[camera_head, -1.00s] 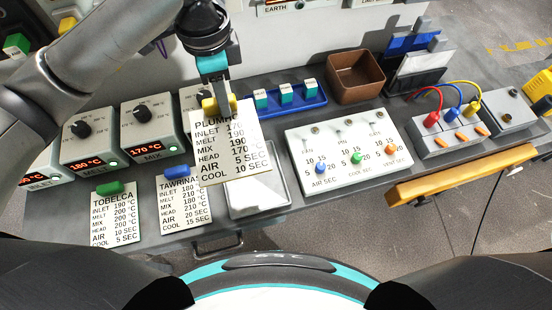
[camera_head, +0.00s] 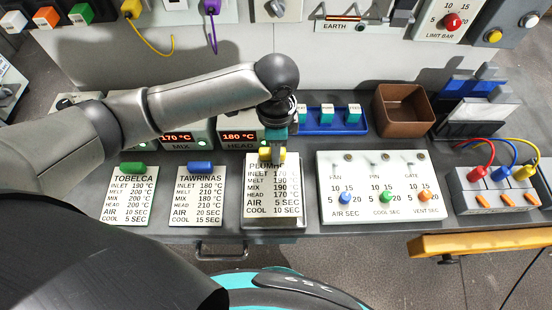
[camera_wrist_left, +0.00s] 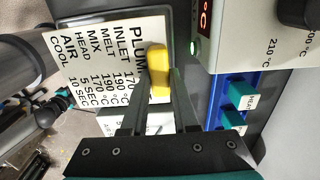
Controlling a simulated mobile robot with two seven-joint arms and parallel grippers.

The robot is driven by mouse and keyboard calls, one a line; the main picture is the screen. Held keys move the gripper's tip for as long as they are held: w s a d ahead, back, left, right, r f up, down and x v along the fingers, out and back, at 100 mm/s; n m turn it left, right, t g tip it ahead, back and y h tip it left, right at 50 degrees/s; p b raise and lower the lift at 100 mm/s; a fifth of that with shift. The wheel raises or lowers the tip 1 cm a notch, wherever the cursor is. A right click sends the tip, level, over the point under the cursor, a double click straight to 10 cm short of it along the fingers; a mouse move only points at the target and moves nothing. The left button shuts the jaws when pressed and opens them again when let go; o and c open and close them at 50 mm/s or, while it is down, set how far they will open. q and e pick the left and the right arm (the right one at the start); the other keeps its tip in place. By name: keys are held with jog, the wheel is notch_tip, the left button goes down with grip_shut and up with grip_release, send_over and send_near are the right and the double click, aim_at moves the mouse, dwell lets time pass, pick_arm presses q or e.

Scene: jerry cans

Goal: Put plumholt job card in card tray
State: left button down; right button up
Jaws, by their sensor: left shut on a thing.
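The Plumholt job card (camera_head: 271,192) is a white card with black print and a yellow grip at its top edge. My left gripper (camera_head: 272,155) is shut on that yellow grip, which shows between the fingers (camera_wrist_left: 159,82) in the left wrist view. I cannot tell whether the card touches the tray floor. My right gripper is not in view.
The Tobelca card (camera_head: 129,195) with a green grip and the Tawrinas card (camera_head: 198,195) with a blue grip lie left of the tray. A white slider panel (camera_head: 372,190) stands close on the right. Display boxes, a blue rack (camera_head: 340,128) and a brown bin (camera_head: 402,112) are behind.

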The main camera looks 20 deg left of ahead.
pick_arm(q)
jog(key=shift+f, duration=0.65)
jog(key=shift+f+b, duration=0.4)
jog(key=shift+f, duration=1.2)
jog(key=shift+f, duration=0.15)
jog(key=c, duration=0.7)
grip_release()
notch_tip(320, 180, up, 12)
jog(key=shift+r+p, duration=0.2)
jog(key=shift+p, duration=0.95)
